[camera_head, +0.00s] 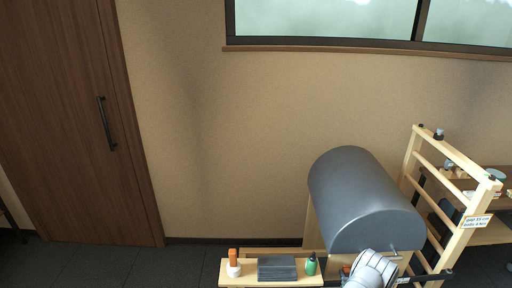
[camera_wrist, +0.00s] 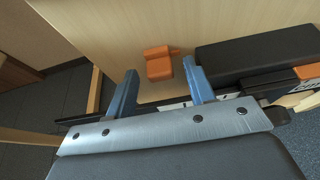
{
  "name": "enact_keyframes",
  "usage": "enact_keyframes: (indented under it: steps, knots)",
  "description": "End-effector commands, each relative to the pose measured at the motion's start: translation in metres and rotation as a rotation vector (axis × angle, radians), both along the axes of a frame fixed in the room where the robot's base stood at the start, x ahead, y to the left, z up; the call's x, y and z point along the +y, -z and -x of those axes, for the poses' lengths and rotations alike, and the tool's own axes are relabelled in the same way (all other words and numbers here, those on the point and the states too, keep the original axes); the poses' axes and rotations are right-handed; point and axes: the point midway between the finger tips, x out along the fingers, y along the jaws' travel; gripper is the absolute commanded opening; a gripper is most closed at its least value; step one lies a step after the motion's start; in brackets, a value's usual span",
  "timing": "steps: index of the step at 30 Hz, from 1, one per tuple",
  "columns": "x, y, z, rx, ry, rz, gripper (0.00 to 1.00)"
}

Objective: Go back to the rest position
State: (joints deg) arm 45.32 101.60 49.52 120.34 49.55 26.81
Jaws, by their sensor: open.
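My gripper (camera_wrist: 160,80) is in the wrist view. Its two blue-grey fingers stand well apart and nothing is held between them. An orange block-like part (camera_wrist: 158,65) lies beyond the fingertips against a pale wooden surface, apart from them. In the head view a white and grey part of my arm (camera_head: 372,270) shows at the bottom edge, in front of the grey barrel. The gripper's fingers cannot be made out there.
A large grey barrel (camera_head: 365,195) stands beside a wooden ladder frame (camera_head: 410,165) with a small sign (camera_head: 476,221). A dark pad (camera_wrist: 258,58) lies right in the wrist view.

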Motion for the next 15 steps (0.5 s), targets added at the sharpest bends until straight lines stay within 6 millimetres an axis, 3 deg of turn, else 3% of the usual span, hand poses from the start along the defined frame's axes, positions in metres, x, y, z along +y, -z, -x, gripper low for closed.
enact_keyframes:
  steps: [15]
  knots:
    - [-0.0002,-0.0029,0.0034,0.001,0.0,0.0,0.49]
